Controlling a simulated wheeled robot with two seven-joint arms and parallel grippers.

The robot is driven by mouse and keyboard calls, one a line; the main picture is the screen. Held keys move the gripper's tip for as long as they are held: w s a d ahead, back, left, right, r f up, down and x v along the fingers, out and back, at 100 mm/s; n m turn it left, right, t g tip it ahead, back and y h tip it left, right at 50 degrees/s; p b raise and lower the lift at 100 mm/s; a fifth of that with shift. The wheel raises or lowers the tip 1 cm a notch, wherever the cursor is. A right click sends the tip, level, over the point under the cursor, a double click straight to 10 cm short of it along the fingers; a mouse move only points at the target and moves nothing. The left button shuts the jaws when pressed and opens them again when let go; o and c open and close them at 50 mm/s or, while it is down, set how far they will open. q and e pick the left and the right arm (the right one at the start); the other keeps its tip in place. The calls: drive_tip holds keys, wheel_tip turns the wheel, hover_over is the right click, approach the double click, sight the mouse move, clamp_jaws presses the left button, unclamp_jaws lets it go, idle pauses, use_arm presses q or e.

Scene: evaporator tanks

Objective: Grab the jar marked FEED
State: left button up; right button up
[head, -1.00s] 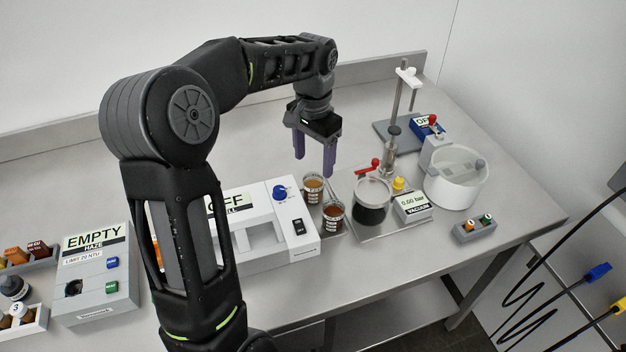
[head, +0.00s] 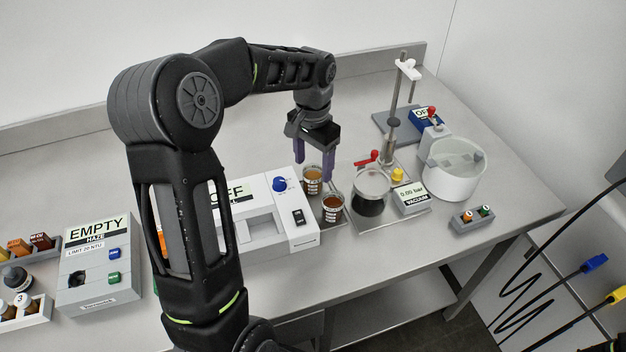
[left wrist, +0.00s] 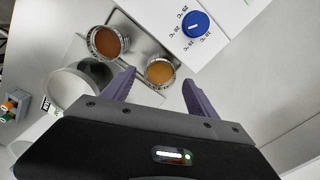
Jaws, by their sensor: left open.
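Two small clear jars with printed labels stand close together on a small metal plate. The back jar (head: 312,183) holds lighter amber liquid, and the front jar (head: 333,209) holds darker red-brown liquid. Their labels are too small to read, so I cannot tell which is marked FEED. My left gripper (head: 314,184) is open, pointing down at the back jar. In the left wrist view the purple fingertips (left wrist: 159,78) lie either side of the amber jar (left wrist: 160,71); the darker jar (left wrist: 108,42) is outside them. My right gripper is out of view.
A white device (head: 285,231) with a blue knob and OFF display stands left of the jars. A dark-filled glass vessel (head: 369,200) and vacuum display (head: 411,197) stand close right. A white bath (head: 453,180) is farther right.

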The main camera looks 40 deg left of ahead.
sight(313, 174)
use_arm(q)
drive_tip(key=shift+f+p, duration=0.35)
drive_tip(key=shift+f, duration=1.55)
clamp_jaws()
